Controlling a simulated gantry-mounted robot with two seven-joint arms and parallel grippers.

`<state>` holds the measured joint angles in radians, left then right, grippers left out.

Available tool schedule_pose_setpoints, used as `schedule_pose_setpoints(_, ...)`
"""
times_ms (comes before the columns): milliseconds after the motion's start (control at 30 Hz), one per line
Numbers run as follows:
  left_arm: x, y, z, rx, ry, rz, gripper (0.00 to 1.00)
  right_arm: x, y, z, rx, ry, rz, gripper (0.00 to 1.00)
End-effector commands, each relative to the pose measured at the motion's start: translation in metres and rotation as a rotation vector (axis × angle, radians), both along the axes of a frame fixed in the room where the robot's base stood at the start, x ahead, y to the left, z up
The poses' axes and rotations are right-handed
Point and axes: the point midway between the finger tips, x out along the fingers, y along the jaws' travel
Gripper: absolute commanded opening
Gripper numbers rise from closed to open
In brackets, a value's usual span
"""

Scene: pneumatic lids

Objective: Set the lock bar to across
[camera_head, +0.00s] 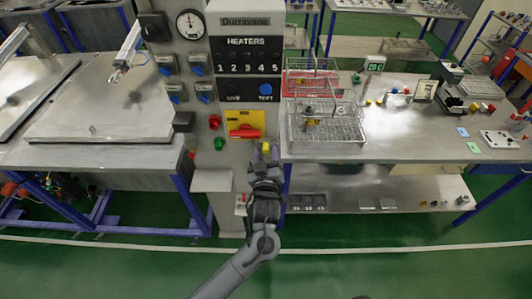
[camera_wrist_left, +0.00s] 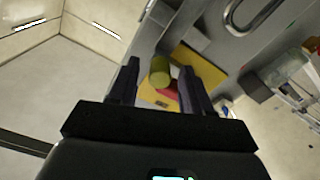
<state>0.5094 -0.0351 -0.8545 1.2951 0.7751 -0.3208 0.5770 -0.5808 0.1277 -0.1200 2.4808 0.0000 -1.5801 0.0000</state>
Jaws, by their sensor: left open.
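A red bar-shaped handle (camera_head: 245,131) lies roughly level across a yellow plate (camera_head: 232,118) on the grey control column. I take it to be the lock bar, but no label confirms this. My left gripper (camera_head: 265,154) is just below and right of the plate, fingers pointing up toward the column. In the left wrist view my open left gripper (camera_wrist_left: 157,85) has a yellow-green cylinder (camera_wrist_left: 160,70) between or just beyond its fingers. The red part (camera_wrist_left: 165,95) and yellow plate (camera_wrist_left: 195,68) show behind it. I cannot tell whether the fingers touch the cylinder.
Red (camera_head: 214,122) and green (camera_head: 219,143) buttons sit left of the plate. A heater panel (camera_head: 248,55) is above. A wire basket (camera_head: 325,125) stands on the right bench close to the column. A metal lid (camera_head: 95,105) lies on the left bench.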

Motion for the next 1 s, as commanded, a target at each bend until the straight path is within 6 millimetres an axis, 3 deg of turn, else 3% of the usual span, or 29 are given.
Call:
schedule_pose_setpoints(200,0.000,0.000,0.000,0.000,0.000,0.000,0.48,0.000,0.001,0.000,0.003,0.000,-0.002,0.43)
schedule_pose_setpoints(500,0.000,0.000,0.000,0.000,0.000,-0.001,0.02,0.000,0.002,0.000,0.009,0.000,-0.006,0.43)
schedule_pose_setpoints(533,0.000,0.000,0.000,0.000,0.000,-0.001,0.00,0.000,0.002,0.000,0.011,0.001,-0.007,0.43)
schedule_pose_setpoints(800,0.000,0.001,0.000,0.000,0.000,0.000,0.00,0.000,0.003,0.001,0.011,0.001,-0.007,0.43)
schedule_pose_setpoints(1000,0.000,0.024,0.000,-0.001,0.002,0.001,0.00,0.000,0.002,0.007,0.008,0.001,-0.006,0.43)
